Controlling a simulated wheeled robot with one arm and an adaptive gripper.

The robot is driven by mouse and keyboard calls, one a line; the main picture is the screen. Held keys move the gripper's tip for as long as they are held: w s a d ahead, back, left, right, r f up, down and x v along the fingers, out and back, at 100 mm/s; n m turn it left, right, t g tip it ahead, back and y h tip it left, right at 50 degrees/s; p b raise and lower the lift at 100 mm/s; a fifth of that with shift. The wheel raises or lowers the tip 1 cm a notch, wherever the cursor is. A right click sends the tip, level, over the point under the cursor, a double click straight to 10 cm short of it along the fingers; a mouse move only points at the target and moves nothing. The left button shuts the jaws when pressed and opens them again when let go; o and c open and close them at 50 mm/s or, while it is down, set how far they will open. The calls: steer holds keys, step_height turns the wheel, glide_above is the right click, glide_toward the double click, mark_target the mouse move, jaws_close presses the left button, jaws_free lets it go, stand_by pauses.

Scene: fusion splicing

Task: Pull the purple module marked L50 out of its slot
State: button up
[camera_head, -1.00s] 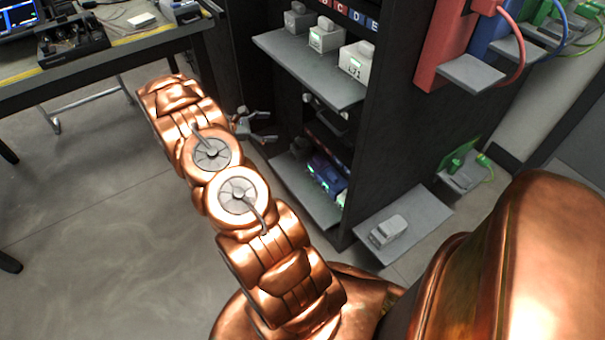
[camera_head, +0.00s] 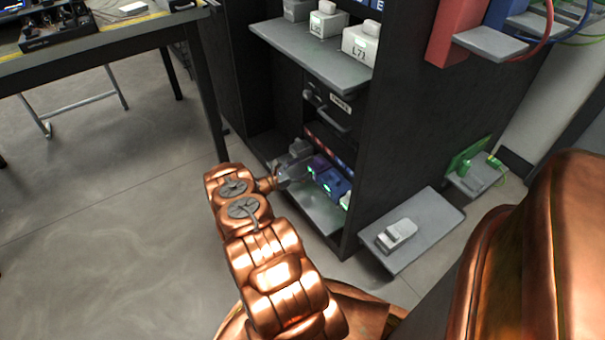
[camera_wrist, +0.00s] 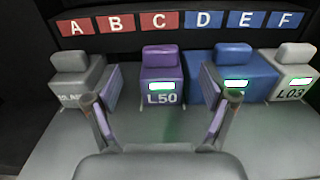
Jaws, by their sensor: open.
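The purple module marked L50 (camera_wrist: 162,76) sits upright in the row below the label strip, under the letter C, with a lit green-white window. In the wrist view my gripper (camera_wrist: 155,107) is open, one finger on each side of L50 and slightly in front of it. No contact between the fingers and the module shows. In the head view my gripper (camera_head: 290,168) reaches into the lower bay of the dark cabinet, close to the modules, and partly hides them.
A grey module (camera_wrist: 78,75) stands left of L50; a blue module (camera_wrist: 236,72) and a grey module marked L03 (camera_wrist: 290,75) stand right. A shelf plate (camera_wrist: 60,150) lies below. Above the bay, an upper shelf (camera_head: 305,55) juts out. A low grey platform (camera_head: 425,230) stands right.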

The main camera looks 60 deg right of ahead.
mark_target(317, 162)
steer(key=shift+s+d+f, duration=0.1)
steer(key=shift+f, duration=0.1)
steer(key=shift+s+d, duration=0.25)
steer(key=shift+d, duration=0.15)
steer(key=shift+b+x, duration=1.2)
steer(key=shift+x, duration=2.25)
steer(key=shift+a, duration=0.1)
steer(key=c, duration=1.4)
